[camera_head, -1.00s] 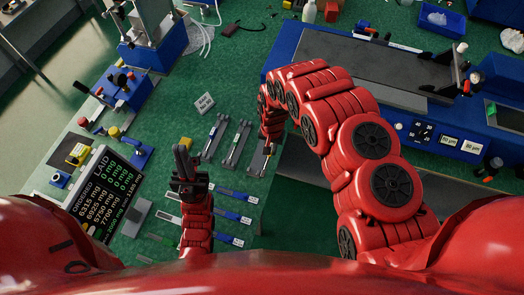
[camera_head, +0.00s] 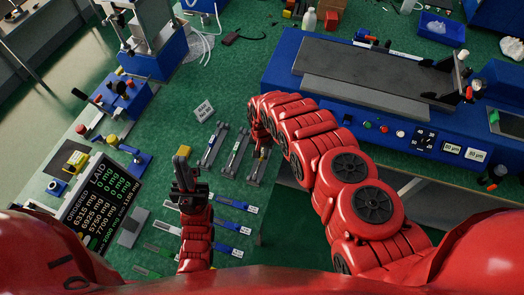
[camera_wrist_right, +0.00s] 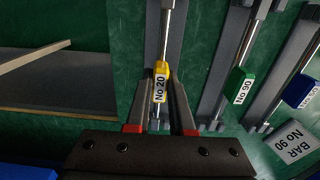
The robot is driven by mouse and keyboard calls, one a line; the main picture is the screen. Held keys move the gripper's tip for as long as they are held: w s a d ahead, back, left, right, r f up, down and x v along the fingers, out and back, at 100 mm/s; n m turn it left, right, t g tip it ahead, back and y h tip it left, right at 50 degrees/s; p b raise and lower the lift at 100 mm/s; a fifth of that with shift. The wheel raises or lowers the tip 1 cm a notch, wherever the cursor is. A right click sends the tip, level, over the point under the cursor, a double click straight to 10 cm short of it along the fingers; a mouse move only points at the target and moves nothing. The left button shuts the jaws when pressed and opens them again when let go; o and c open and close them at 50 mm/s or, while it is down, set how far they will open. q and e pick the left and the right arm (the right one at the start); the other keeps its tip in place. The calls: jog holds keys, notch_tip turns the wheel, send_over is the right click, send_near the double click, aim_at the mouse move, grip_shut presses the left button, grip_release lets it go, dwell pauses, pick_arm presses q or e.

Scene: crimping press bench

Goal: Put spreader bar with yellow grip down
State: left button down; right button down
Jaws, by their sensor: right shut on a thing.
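The spreader bar with yellow grip, marked No 20 (camera_wrist_right: 160,82), is between the fingers of my right gripper (camera_wrist_right: 160,118) in the right wrist view. The bar lines up lengthwise over a grey stand (camera_wrist_right: 178,55); I cannot tell whether it touches it. In the head view my right gripper (camera_head: 262,143) is at the rightmost of three grey stands (camera_head: 257,170), partly hidden by my arm. The neighbouring stands hold a bar with green grip, No 90 (camera_wrist_right: 239,86), and one with blue grip (camera_wrist_right: 299,91). My left gripper (camera_head: 184,176) is over the bench, its jaw gap unclear.
A bar label card (camera_wrist_right: 291,142) lies beside the stands. A large blue coating machine (camera_head: 285,75) stands right.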

aim_at(262, 153)
jog(key=shift+w+f, duration=0.1)
jog(key=shift+f, duration=0.05)
jog(key=c, duration=1.2)
grip_release()
jog(key=shift+f, duration=0.1)
jog(key=shift+c, duration=0.2)
jog(key=o, duration=0.5)
jog(key=shift+c, duration=0.2)
jog(key=shift+r, duration=0.2)
jog(key=shift+r, duration=0.3)
notch_tip(262, 153, up, 11)
jog(key=p, duration=0.6)
jog(key=shift+r, duration=0.2)
